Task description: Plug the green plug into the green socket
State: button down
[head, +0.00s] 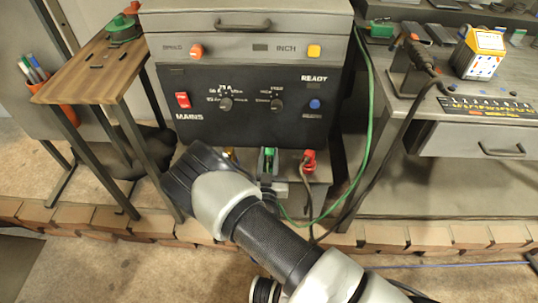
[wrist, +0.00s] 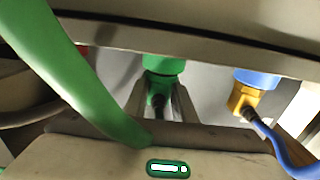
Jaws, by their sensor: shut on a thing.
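My gripper (wrist: 160,108) is shut on the green plug (wrist: 158,84), with one grey finger on each side of it. In the head view my gripper (head: 268,170) is at the front of the machine's lower ledge, partly hidden by my arm. The green socket (wrist: 163,65) is a wider green cylinder in line with the plug. They meet or nearly meet in the wrist view; I cannot tell how deep the plug sits. A thick green cable (wrist: 75,70) crosses the near left of the wrist view.
A red plug (head: 309,161) with a dark cable is right of my gripper. A yellow plug (wrist: 243,98) with a blue cable (wrist: 282,150) is at a blue socket (wrist: 257,79). The machine's black panel (head: 250,105) rises behind. A green cable (head: 370,120) hangs at its right. A wooden table (head: 95,68) stands left.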

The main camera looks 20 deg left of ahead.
jog(key=c, duration=1.7)
grip_release()
jog(key=shift+c, duration=0.2)
jog(key=shift+s, duration=0.1)
jog(key=p+v, duration=0.1)
jog(key=v, duration=1)
jog(key=shift+f, duration=0.1)
